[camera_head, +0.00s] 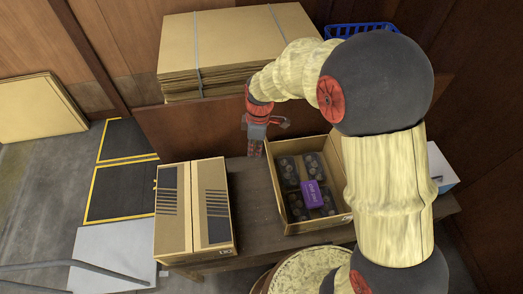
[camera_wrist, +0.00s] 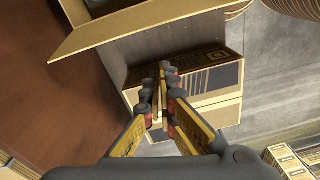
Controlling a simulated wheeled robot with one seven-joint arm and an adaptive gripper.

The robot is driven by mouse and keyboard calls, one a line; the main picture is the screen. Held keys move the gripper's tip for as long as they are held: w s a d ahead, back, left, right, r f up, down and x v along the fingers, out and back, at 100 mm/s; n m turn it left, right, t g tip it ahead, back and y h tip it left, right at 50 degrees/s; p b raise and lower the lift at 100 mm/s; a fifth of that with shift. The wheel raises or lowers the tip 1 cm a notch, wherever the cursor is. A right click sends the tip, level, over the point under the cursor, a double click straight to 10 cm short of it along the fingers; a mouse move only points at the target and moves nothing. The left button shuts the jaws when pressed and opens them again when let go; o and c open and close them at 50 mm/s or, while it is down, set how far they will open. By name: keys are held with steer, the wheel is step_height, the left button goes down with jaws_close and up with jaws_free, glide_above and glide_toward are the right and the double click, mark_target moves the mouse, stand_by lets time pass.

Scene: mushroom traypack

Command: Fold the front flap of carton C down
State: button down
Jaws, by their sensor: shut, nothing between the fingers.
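An open cardboard carton (camera_head: 286,222) stands on the table at centre right, holding dark packs and a purple box (camera_head: 313,194). No letter is readable, so I cannot tell for sure which carton is C. My arm covers part of its right side. In the wrist view a raised tan flap (camera_wrist: 140,37) and part of the open carton show at the upper left.
A closed carton with dark stripes (camera_head: 192,205) stands left of the open one; it also shows below the fingers in the wrist view (camera_wrist: 215,78). Strapped flat cardboard (camera_head: 235,45) and a blue basket (camera_head: 360,28) are behind. A table strip (camera_head: 253,205) between cartons is bare.

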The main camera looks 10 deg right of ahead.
steer(key=shift+w+a+r+n, duration=0.1)
steer(key=shift+w+n, duration=0.15)
steer(key=shift+n, duration=0.4)
steer(key=shift+w+n, duration=0.2)
steer(key=shift+n, duration=0.45)
steer(key=d+f+b, duration=0.1)
steer(key=d+f, duration=0.2)
steer(key=f, duration=0.6)
steer(key=shift+r, duration=0.1)
steer(key=shift+d, duration=0.1)
